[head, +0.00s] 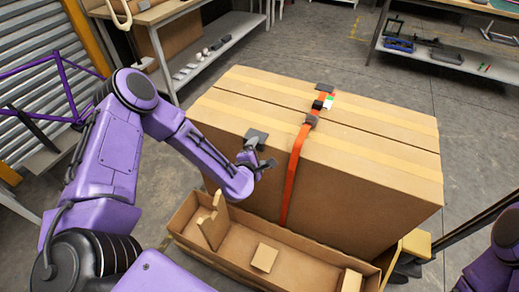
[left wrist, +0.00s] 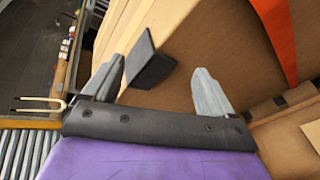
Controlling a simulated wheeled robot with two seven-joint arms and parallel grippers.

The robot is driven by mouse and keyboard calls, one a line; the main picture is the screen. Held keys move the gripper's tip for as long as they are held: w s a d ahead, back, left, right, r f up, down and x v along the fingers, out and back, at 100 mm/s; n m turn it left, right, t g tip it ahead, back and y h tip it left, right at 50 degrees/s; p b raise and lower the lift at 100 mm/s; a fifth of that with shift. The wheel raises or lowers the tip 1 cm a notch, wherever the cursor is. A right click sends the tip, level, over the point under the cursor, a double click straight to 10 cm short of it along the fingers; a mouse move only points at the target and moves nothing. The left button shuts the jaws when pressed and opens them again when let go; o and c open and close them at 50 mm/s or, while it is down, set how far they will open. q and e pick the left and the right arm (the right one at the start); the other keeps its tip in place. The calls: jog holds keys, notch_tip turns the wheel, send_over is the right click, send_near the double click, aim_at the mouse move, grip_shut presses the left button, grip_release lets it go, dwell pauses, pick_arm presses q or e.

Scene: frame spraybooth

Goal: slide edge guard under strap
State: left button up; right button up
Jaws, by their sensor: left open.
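A dark grey edge guard (head: 257,137) sits at the front top edge of a large cardboard box (head: 370,185), left of the orange strap (head: 293,170) and apart from it. My left gripper (head: 257,163) is in front of the box at the guard. In the left wrist view the dark angled guard (left wrist: 148,64) shows between and beyond the two spread fingers, with a gap to the right finger. The gripper is open. The strap (left wrist: 278,35) runs at upper right there. My right gripper is out of view; only part of that arm shows.
An open cardboard tray (head: 240,235) with cardboard pieces stands below the box front. Dark pieces (head: 311,121) and a green-white tag (head: 329,102) sit along the strap on top. A shelf bench (head: 205,55) stands behind left, and bare floor (head: 310,45) lies behind.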

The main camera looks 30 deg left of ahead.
aim_at(288, 155)
pick_arm(q)
jog(key=x, duration=0.4)
jog(key=c, duration=1.1)
jog(key=o, duration=0.3)
jog(key=shift+c, duration=0.4)
jog(key=shift+d+f, duration=0.1)
jog(key=shift+d, duration=0.25)
jog(key=shift+w+d+b, duration=0.1)
jog(key=shift+d+b, duration=0.55)
jog(key=shift+d, duration=1.7)
jog(key=shift+w+d+b, duration=0.15)
jog(key=shift+d+b, duration=0.45)
jog(key=shift+d, duration=1.75)
jog(key=o, duration=0.9)
